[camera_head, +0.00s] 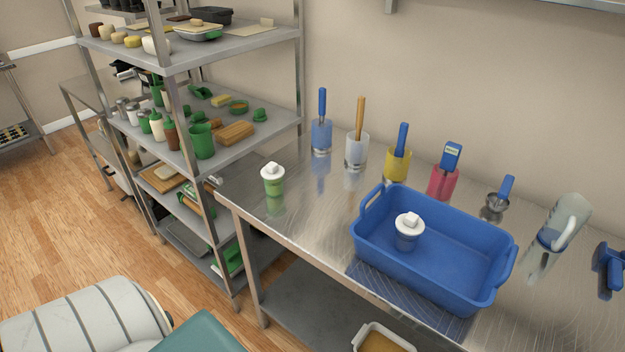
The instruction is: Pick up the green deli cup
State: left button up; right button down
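A green deli cup (273,187) with a white lid stands upright near the left end of the steel table (300,220). A white object, which may be a block or a knob, sits on its lid. A similar white-lidded cup (408,237) stands inside the blue basin (430,280) on the same table; its body looks bluish. Nothing is touching the green cup. Neither of my grippers is in view.
Along the wall stand several containers holding tools, including a blue one (321,138), a yellow one (397,165) and a red one (442,182). A clear pitcher (560,232) is at right. A loaded shelf rack (235,150) stands left of the table. Table around the green cup is clear.

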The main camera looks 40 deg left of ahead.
aim_at(275, 189)
jog(key=j+z, duration=0.3)
jog(key=j, duration=0.2)
jog(key=k+j+z, duration=0.1)
jog(key=j+z, duration=0.2)
jog(key=j, duration=0.15)
jog(key=k+j+z, duration=0.15)
jog(key=j+z, duration=0.15)
jog(key=j, duration=0.15)
